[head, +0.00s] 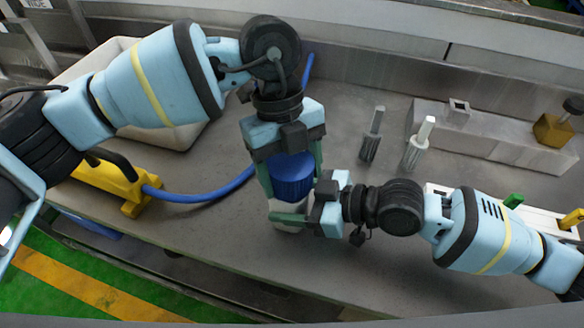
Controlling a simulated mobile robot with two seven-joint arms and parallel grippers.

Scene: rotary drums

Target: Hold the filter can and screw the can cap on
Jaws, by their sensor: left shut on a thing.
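A ribbed blue can cap (291,178) is between the two greenish fingers of my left gripper (290,184), which points down from above and is shut on it. The pale filter can (287,204) is directly below the cap, mostly covered by the fingers. I cannot tell whether the cap is seated on the can. My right gripper (298,214) comes in level from the right at the can. Its near finger lies across the can's front; the far finger is hidden, so its grip is unclear.
Two grey ribbed posts with lighter tops (371,146) (414,155) stand right of the cap. A grey block (495,135) is at the back right. A yellow tool (110,180) with a blue hose (205,194) lies left, before a white bin (78,70). The front table is clear.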

